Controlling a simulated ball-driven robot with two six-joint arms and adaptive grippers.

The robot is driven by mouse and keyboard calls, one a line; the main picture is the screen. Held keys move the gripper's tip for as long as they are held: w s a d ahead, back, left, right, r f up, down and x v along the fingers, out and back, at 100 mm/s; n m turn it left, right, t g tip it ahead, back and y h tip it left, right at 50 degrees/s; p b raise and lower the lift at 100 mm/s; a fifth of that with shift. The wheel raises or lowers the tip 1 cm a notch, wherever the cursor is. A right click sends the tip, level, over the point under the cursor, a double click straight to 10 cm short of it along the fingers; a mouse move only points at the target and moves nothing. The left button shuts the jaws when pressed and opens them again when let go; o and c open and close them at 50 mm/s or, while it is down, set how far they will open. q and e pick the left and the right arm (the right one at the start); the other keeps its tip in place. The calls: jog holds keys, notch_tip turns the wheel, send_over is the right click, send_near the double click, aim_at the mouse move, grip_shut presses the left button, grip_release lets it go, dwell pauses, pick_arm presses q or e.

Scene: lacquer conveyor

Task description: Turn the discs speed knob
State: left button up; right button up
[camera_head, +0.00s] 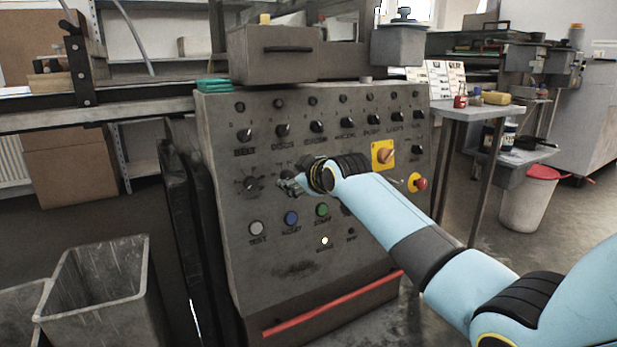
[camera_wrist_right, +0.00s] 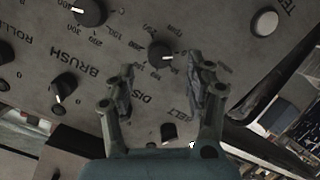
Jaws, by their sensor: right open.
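The discs speed knob (camera_wrist_right: 160,53) is a small dark dial with a white pointer mark and an rpm scale, on the grey control panel (camera_head: 290,225). In the right wrist view it sits beyond and between the two fingertips of my right gripper (camera_wrist_right: 160,75), which is open. I cannot tell whether a finger touches it. Part of the DISCS label is hidden by a finger. In the head view my right gripper (camera_head: 287,184) is at the panel's second row and covers the knob there. My left gripper is not in view.
Nearby are the brush dial (camera_wrist_right: 88,10), the belt switch (camera_wrist_right: 168,132) and the brush switch (camera_wrist_right: 63,83). Below are the white test button (camera_head: 256,228), blue button (camera_head: 291,218) and green button (camera_head: 322,210). A red emergency button (camera_head: 421,184) is at the right. Grey bins (camera_head: 95,280) stand left.

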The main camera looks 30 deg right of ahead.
jog(key=v, duration=0.8)
jog(key=shift+s, duration=0.2)
jog(key=s+f+m+g, duration=0.2)
jog(key=s+f+g, duration=0.6)
jog(key=s+f, duration=2.1)
jog(key=s+f+m+g, duration=0.25)
jog(key=s+f, duration=0.45)
jog(key=s, duration=0.5)
jog(key=s+f+m+g, duration=0.25)
jog(key=s+f, duration=0.35)
jog(key=s, duration=0.6)
pick_arm(q)
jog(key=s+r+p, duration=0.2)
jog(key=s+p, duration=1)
jog(key=p, duration=0.2)
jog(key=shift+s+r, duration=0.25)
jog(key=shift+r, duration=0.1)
pick_arm(e)
jog(key=s+r, duration=0.2)
jog(key=s, duration=1)
jog(key=shift+a+r+g+h, duration=0.2)
jog(key=shift+r+g+h, duration=0.1)
jog(key=shift+h, duration=0.1)
